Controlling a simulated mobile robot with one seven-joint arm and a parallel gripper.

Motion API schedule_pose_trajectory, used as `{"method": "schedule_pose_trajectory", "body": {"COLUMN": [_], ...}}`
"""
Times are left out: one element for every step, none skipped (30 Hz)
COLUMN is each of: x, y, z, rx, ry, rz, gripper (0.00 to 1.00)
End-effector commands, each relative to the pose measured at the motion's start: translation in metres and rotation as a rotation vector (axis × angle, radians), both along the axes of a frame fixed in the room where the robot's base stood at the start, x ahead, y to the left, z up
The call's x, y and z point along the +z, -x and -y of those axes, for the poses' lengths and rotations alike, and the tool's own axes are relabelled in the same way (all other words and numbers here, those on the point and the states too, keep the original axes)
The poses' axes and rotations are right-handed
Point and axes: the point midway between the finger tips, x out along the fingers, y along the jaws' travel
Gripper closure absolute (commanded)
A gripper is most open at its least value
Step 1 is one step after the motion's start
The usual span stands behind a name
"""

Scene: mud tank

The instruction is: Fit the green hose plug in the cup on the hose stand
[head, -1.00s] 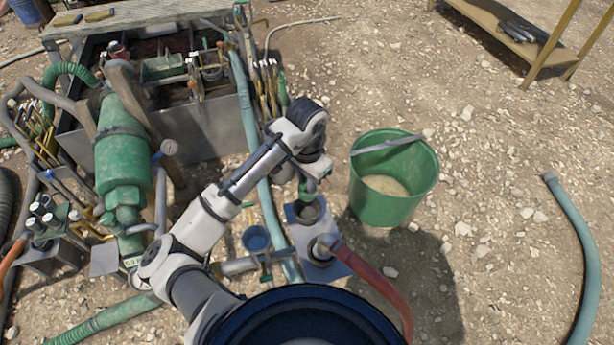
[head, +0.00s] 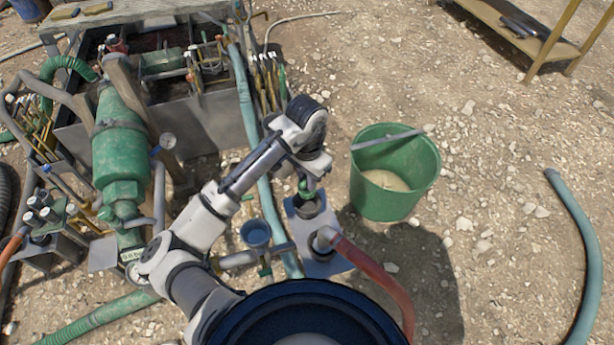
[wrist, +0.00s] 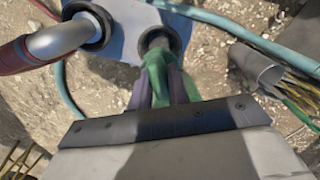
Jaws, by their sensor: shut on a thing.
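My gripper (wrist: 163,88) is shut on the green hose plug (wrist: 157,67), with a dark finger on each side. In the head view the plug (head: 305,189) points down at the cup (head: 312,206) on the hose stand (head: 326,267). In the wrist view the plug's grey end overlaps the dark-rimmed cup (wrist: 175,41) and appears at or inside its mouth. How deep it sits is hidden. The stand's pale plate (wrist: 118,47) lies below. A second socket on it holds a grey elbow with a red hose (head: 378,277).
A green bucket (head: 418,180) stands close right of the stand. A blue-grey cup on a pipe (head: 256,236) is at its left. The mud tank (head: 213,120) and green pump (head: 120,155) are further left.

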Motion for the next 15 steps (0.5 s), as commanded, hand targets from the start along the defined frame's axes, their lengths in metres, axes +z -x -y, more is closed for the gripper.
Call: {"method": "schedule_pose_trajectory", "body": {"x": [0.000, 0.000, -0.001, -0.002, -0.003, -0.006, -0.007, -0.009, -0.012, -0.015, -0.017, -0.020, -0.022, -0.024, -0.027], "y": [0.000, 0.000, 0.000, 0.000, 0.000, 0.000, 0.000, 0.000, 0.000, 0.000, 0.000, 0.000, 0.000, 0.000, 0.000], "z": [0.000, 0.000, 0.000, 0.000, 0.000, 0.000, 0.000, 0.001, 0.001, 0.001, 0.001, 0.000, 0.000, 0.000, 0.001], "rx": [0.000, 0.000, 0.000, 0.000, 0.000, 0.000, 0.000, 0.000, 0.000, 0.000, 0.000, 0.000, 0.000, -0.001, -0.001], "ry": [0.000, 0.000, 0.000, 0.001, 0.001, 0.001, 0.001, 0.001, 0.002, 0.001, 0.001, 0.001, 0.001, 0.001, 0.002], "rz": [0.000, 0.000, 0.000, -0.001, -0.001, -0.001, -0.001, -0.001, -0.002, -0.001, -0.001, -0.001, -0.001, 0.000, -0.001], "gripper": [1.00, 1.00, 1.00, 1.00, 1.00, 1.00, 1.00, 1.00, 1.00, 1.00, 1.00, 1.00, 1.00, 1.00, 1.00]}}
